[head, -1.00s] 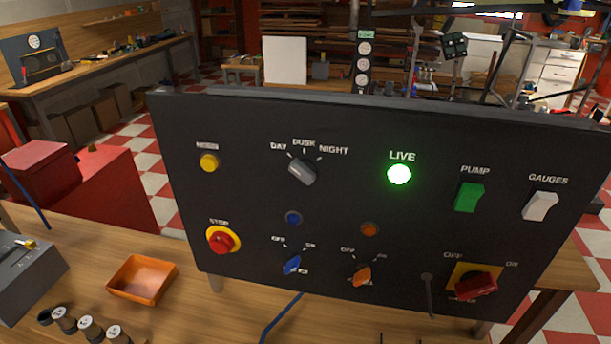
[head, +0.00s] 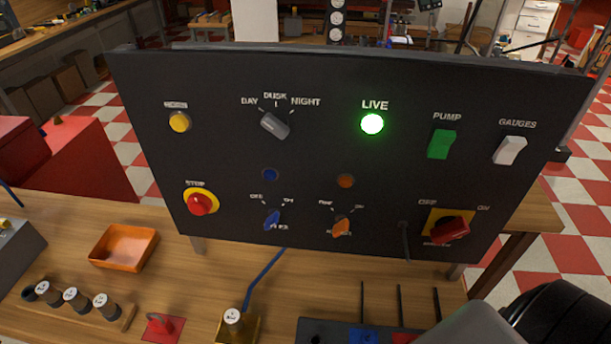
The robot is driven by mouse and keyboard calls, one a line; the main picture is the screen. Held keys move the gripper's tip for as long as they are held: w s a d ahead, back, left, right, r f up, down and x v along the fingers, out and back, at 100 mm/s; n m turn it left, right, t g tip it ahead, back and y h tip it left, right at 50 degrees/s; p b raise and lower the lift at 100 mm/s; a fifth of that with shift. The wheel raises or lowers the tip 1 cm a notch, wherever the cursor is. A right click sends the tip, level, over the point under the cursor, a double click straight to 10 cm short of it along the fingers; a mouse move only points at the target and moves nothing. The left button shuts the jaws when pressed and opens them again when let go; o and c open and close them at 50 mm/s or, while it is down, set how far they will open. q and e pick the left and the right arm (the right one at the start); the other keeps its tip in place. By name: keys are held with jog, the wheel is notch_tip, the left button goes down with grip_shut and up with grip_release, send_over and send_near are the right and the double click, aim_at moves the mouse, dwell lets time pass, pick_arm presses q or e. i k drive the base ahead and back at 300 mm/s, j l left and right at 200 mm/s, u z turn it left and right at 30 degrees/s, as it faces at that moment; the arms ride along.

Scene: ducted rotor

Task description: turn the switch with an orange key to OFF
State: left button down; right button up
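The switch with the orange key (head: 341,228) is low in the middle of the dark upright panel (head: 300,80). Its key tilts up and to the right, toward the ON mark; OFF is at its upper left. A round orange lamp (head: 345,181) sits above it and looks unlit. A similar switch with a blue key (head: 272,220) is to its left. Neither gripper shows in the head view, and nothing touches the orange key. Dark and grey rounded parts at the lower right corner look like my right arm.
A red rotary handle (head: 450,230) on a yellow plate is right of the orange key, with a dark cable between. The green LIVE lamp (head: 372,124) is lit. An orange tray (head: 124,247) and several labelled cylinders stand on the wooden bench (head: 190,285) before the panel.

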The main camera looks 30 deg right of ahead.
aim_at(342, 227)
jog(key=z, duration=1.15)
